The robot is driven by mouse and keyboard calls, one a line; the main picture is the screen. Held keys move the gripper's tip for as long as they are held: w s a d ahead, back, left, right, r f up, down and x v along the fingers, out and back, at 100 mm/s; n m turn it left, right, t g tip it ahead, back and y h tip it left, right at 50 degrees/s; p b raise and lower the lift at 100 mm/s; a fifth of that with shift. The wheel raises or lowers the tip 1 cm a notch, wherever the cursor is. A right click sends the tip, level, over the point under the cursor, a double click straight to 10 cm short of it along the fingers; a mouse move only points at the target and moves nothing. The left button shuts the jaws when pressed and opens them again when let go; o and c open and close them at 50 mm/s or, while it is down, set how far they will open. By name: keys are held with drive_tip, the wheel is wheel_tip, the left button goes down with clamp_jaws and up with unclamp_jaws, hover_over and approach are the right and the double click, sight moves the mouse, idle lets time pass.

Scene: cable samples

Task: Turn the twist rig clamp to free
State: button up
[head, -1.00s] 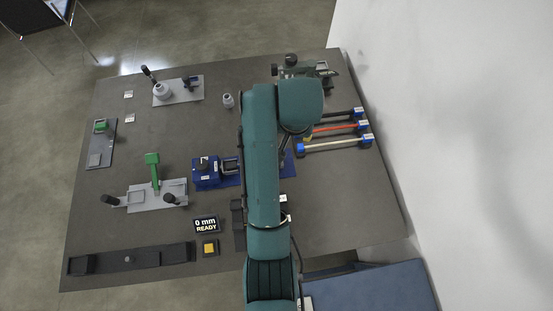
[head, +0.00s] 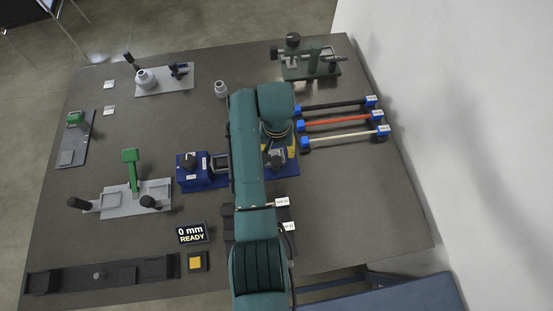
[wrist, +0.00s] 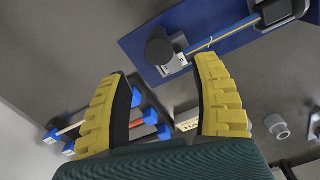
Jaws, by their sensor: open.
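A blue rig lies on the table under my arm. My arm hides the middle. In the wrist view, a blue plate (wrist: 230,36) with a black knob (wrist: 160,50) and a small label lies beyond my fingertips. I take this to be the twist rig; its label is not readable. My gripper (wrist: 163,66) is open, its yellow ribbed fingers wide apart with nothing held. The knob appears between and beyond the fingertips, apart from them.
Three cable samples (head: 340,122) with blue ends lie right of my arm. A dark green rig (head: 310,66) stands at the back right. Grey rigs (head: 165,80) and a green-handled fixture (head: 131,180) stand at left. A display (head: 192,233) reads "0 mm READY".

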sight(276, 159)
wheel_tip(276, 159, down, 7)
drive_tip(key=shift+r+b, duration=0.1)
drive_tip(key=shift+b, duration=0.35)
clamp_jaws()
